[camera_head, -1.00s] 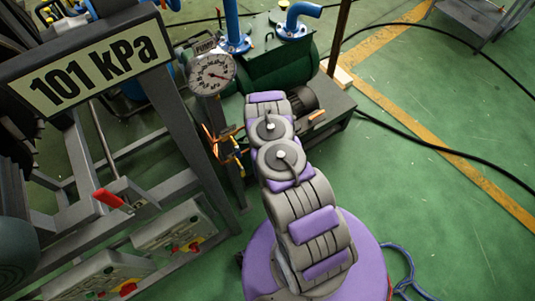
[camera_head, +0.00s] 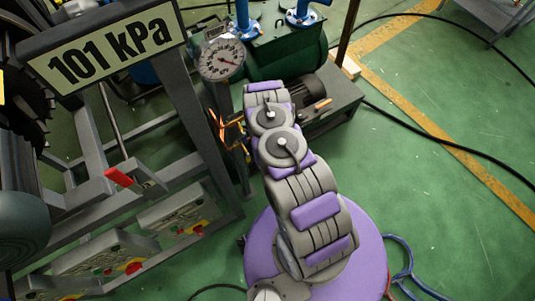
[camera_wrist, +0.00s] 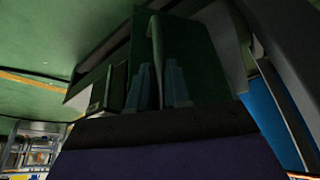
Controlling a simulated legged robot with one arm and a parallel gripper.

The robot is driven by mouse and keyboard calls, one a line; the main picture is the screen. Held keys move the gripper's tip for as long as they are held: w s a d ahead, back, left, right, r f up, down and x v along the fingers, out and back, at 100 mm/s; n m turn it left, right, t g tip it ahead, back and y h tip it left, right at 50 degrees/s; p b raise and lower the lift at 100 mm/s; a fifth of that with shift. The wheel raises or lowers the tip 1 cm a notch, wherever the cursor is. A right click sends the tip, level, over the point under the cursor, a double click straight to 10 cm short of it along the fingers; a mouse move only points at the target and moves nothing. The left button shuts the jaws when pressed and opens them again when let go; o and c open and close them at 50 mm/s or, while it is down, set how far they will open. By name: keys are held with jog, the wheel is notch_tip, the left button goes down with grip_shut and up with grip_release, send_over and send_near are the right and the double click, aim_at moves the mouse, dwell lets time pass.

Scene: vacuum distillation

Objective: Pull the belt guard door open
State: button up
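In the head view a dark green pump housing (camera_head: 283,50) stands beyond my arm, with a dark motor beside it. I cannot pick out the belt guard door for sure. In the wrist view a dark green panel (camera_wrist: 205,60) fills the middle, with a pale upright bar (camera_wrist: 157,50) in front. Two bluish finger-like shapes of my gripper (camera_wrist: 161,85) stand low on either side of this bar. It is too dark to tell whether they touch it.
A metal frame at left carries a 101 kPa sign (camera_head: 110,53), a red handle (camera_head: 118,177) and control boxes. A round gauge (camera_head: 221,60) and orange-and-black fittings (camera_head: 228,128) are close left of my arm. Black hoses cross the green floor, which is mostly clear at right.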

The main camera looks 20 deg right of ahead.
jog(key=o, duration=0.4)
jog(key=shift+w+a, duration=0.2)
jog(key=shift+s+d+r, duration=0.1)
jog(key=p+v, duration=0.3)
jog(key=v, duration=1.4)
jog(key=shift+s, duration=0.2)
